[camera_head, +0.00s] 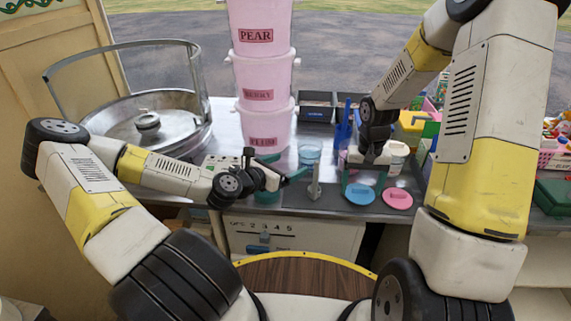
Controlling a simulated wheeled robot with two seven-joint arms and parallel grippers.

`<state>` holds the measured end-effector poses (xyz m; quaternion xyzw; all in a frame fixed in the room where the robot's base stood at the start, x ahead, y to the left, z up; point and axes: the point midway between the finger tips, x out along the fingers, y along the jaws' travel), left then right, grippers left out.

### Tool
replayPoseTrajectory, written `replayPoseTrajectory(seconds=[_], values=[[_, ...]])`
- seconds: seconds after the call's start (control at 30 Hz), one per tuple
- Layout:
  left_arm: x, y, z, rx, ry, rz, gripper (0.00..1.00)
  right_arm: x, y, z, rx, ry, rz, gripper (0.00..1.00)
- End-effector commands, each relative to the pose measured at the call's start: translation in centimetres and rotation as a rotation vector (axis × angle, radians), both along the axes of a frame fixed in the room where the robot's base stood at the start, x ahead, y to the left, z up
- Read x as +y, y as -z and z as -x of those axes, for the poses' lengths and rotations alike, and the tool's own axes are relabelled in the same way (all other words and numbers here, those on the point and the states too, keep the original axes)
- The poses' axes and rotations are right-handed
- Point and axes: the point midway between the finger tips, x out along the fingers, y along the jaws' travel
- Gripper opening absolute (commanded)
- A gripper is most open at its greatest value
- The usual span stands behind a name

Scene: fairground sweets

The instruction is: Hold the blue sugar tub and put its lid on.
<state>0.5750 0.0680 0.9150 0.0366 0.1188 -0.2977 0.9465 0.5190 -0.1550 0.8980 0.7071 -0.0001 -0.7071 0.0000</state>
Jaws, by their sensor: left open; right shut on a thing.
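The blue sugar tub (309,156) stands on the metal counter, small and partly hidden behind nearer things. A flat round blue lid (361,196) is below my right gripper (365,181), near the counter's front edge. The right gripper points down with its green fingers at the lid and appears shut on it. I cannot tell whether the lid is clear of the counter. My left gripper (283,172) is open and empty, with its green fingers just left of the blue tub and apart from it.
A pink lid (398,199) lies right of the blue one. A grey upright piece (314,184) stands between the grippers. Stacked pink buckets (262,75) rise behind my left gripper. A round metal pan (150,112) is at left.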

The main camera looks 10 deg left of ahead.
Motion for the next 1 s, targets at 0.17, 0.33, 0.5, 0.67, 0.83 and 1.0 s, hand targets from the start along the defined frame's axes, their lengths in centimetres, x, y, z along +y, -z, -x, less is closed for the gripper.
replayPoseTrajectory(seconds=[0.17, 0.33, 0.5, 0.67, 0.83, 1.0], values=[[-1.6, 0.6, -2.0, -0.001, 0.004, -0.002, 0.91, 0.0, 0.0, 0.0, 0.0, 0.0, 0.0, 0.42], [-3.0, 1.2, -4.0, -0.003, 0.004, -0.002, 0.91, 0.0, 0.0, 0.0, 0.0, 0.0, 0.0, 0.42], [-4.3, 1.9, -6.0, 0.0, 0.002, 0.0, 0.91, 0.0, 0.0, 0.0, 0.0, 0.0, 0.0, 0.42], [-5.3, 2.4, -7.5, 0.0, 0.002, 0.0, 0.91, 0.0, 0.0, 0.0, 0.0, 0.0, 0.0, 0.42], [-6.0, 2.6, -8.4, -0.001, 0.002, -0.001, 0.91, 0.0, 0.0, 0.0, 0.0, 0.0, 0.0, 0.42], [-6.1, 2.7, -8.6, -0.001, 0.001, -0.001, 0.91, 0.0, 0.0, 0.0, 0.0, 0.0, 0.0, 0.42]])
